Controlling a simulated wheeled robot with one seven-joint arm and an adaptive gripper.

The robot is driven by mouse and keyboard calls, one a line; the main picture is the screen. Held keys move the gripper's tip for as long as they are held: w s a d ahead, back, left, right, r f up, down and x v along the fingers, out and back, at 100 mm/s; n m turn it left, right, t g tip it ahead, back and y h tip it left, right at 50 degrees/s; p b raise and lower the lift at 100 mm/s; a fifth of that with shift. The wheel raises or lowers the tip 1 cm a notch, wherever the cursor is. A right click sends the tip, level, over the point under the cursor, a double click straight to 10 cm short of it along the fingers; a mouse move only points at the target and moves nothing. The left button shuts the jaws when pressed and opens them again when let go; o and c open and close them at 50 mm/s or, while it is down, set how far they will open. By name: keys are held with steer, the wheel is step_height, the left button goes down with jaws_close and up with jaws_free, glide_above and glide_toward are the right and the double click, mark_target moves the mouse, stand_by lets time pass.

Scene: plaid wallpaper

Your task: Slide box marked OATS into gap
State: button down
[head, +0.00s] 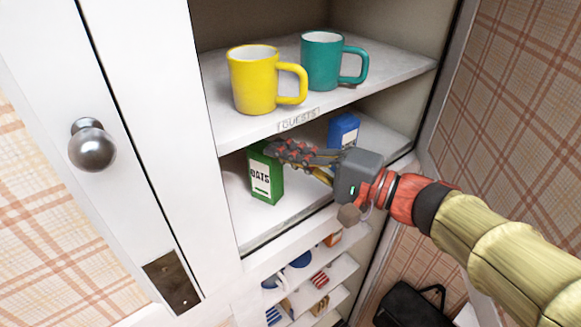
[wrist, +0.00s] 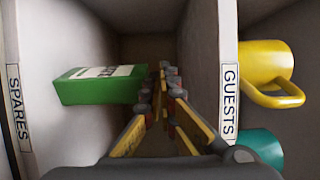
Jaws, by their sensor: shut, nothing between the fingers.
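The green box marked OATS (head: 264,182) stands upright on the shelf below the mugs, towards its left side. It also shows on its side in the turned wrist view (wrist: 100,88). My gripper (head: 285,150) is inside this compartment with its fingers shut and empty. In the head view the fingers lie in front of the box's upper right corner; in the wrist view (wrist: 165,80) they are close beside its top end. I cannot tell whether they touch it. A blue box (head: 343,131) stands further right, partly hidden behind my gripper. The gap's exact place is unclear.
The shelf above, labelled GUESTS (head: 298,120), holds a yellow mug (head: 254,82) and a teal mug (head: 321,62). The lower shelf edge reads SPARES (wrist: 17,108). An open white door (head: 150,90) stands at the left. Smaller shelves with several items lie below.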

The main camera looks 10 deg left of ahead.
glide_above(281, 180)
steer(key=w+d, duration=0.1)
steer(key=w, duration=0.4)
step_height(281, 180, down, 10)
steer(key=shift+d, duration=0.1)
steer(key=shift+s+p, duration=0.45)
steer(key=shift+s, duration=0.15)
steer(key=shift+w, duration=0.1)
steer(key=s+p, duration=0.4)
steer(key=shift+r, duration=0.15)
steer(key=shift+s+p, duration=0.3)
steer(key=shift+f, duration=0.2)
